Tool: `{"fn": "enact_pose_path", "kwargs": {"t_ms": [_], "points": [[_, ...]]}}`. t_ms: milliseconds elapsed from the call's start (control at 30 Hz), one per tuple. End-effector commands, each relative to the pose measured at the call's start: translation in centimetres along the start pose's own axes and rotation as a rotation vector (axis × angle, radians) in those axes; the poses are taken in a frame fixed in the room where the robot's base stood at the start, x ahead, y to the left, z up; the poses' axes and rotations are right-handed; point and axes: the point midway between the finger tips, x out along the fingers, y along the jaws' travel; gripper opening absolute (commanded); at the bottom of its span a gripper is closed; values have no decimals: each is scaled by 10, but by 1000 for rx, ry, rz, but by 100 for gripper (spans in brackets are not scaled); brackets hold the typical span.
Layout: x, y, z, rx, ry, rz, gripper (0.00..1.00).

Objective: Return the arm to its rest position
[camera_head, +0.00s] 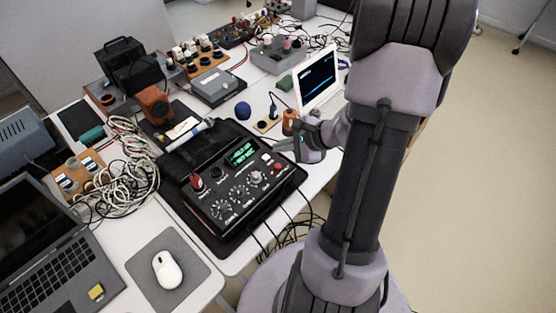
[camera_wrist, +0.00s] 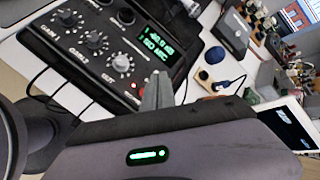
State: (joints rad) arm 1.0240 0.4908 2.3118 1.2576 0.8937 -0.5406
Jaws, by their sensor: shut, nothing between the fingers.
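My arm stands at the right of the head view, beside the white table (camera_head: 135,243). My gripper (camera_head: 277,145) points left over the far right edge of a black test device with knobs and a green lit display (camera_head: 228,180). In the wrist view my gripper (camera_wrist: 158,88) shows as grey fingers close together, shut and empty, in front of the same device (camera_wrist: 110,45). I cannot tell whether the fingertips touch the device or hover above it.
A small white laptop (camera_head: 318,80) stands just behind my gripper. A white mouse (camera_head: 167,269) on a grey pad and a dark laptop (camera_head: 45,250) lie at the front left. Cables (camera_head: 125,165) and equipment crowd the table. The floor (camera_head: 480,180) at the right is open.

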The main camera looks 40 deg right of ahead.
Motion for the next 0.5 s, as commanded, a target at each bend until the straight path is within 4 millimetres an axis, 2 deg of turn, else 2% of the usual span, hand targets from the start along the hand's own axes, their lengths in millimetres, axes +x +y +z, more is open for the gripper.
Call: {"fn": "enact_pose_path", "kwargs": {"t_ms": [33, 100, 433, 500], "points": [[-7, -6, 5, -1, 0, -1, 0], [-9, -7, 7, 1, 0, -1, 0], [-8, -6, 6, 1, 0, 0, 0], [-8, -7, 12, -19, -6, 6, 0]]}}
